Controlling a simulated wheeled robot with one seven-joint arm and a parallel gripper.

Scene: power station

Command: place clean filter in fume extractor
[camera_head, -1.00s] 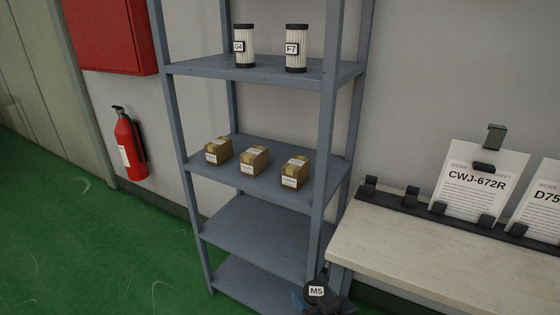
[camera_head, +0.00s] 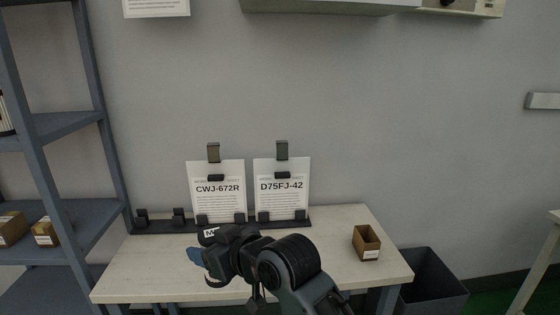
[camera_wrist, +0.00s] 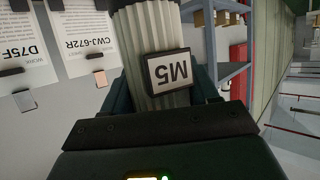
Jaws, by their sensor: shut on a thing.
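My gripper (camera_head: 207,258) is shut on a filter (camera_wrist: 158,25), held in the air in front of the workbench. In the wrist view the filter is a pale, ribbed cylinder with a square tag reading M5. The gripper's dark fingers (camera_wrist: 165,92) lie on both sides of it. I cannot make out a fume extractor for certain; a grey-green housing (camera_head: 330,6) is cut off at the top edge of the head view.
The workbench (camera_head: 135,283) carries two clipped work sheets (camera_head: 216,190) (camera_head: 282,188) and a small open cardboard box (camera_head: 366,242). A dark bin (camera_head: 435,285) stands right of it. The metal shelf (camera_head: 70,125) is at the left. A beige box (camera_head: 460,8) hangs at the top right.

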